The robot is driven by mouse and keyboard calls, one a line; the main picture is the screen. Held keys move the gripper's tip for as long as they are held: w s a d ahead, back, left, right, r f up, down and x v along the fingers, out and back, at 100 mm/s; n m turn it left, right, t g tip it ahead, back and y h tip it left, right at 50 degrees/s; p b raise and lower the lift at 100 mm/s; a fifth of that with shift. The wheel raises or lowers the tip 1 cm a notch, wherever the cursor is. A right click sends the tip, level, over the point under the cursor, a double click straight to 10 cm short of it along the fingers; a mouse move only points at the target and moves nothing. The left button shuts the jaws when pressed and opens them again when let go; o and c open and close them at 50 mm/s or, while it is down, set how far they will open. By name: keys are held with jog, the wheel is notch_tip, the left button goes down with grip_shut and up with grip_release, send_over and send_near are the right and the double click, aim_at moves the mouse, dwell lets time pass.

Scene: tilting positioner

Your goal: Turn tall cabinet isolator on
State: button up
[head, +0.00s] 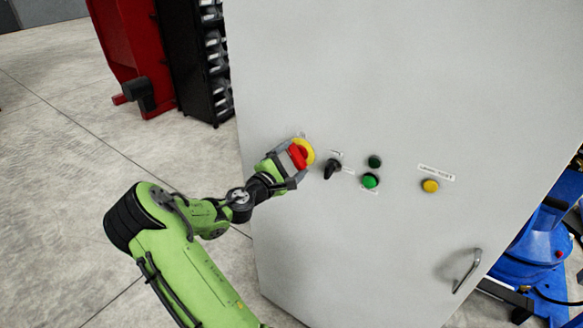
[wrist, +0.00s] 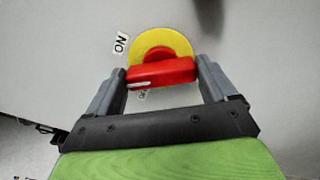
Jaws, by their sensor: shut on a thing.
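The tall grey cabinet (head: 400,110) fills the middle and right of the head view. Its isolator is a red handle (head: 297,157) on a round yellow plate (head: 308,148), on the left part of the door. My gripper (head: 296,162) is shut on the red handle. In the wrist view the red handle (wrist: 160,73) lies between the two grey fingers of my gripper (wrist: 162,80), across the lower part of the yellow plate (wrist: 160,42). A label reading "ON" (wrist: 121,43) is left of the plate. Another small label below the handle is partly hidden.
Right of the isolator are a black selector switch (head: 332,168), a dark green lamp (head: 375,161), a green button (head: 370,181) and a yellow button (head: 430,186). A door handle (head: 468,270) is lower right. A black bin rack (head: 205,60) stands behind, left. Floor at left is clear.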

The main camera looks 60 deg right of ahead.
jog(key=m+b, duration=0.4)
jog(key=shift+f, duration=0.3)
jog(key=shift+m+b, duration=1.25)
jog(key=shift+m, duration=0.35)
jog(key=o, duration=0.8)
jog(key=shift+o, duration=0.2)
jog(key=w+a, duration=0.2)
jog(key=a, duration=1.3)
jog(key=shift+w+a, duration=0.15)
jog(key=shift+a, duration=0.2)
jog(key=shift+r, duration=0.1)
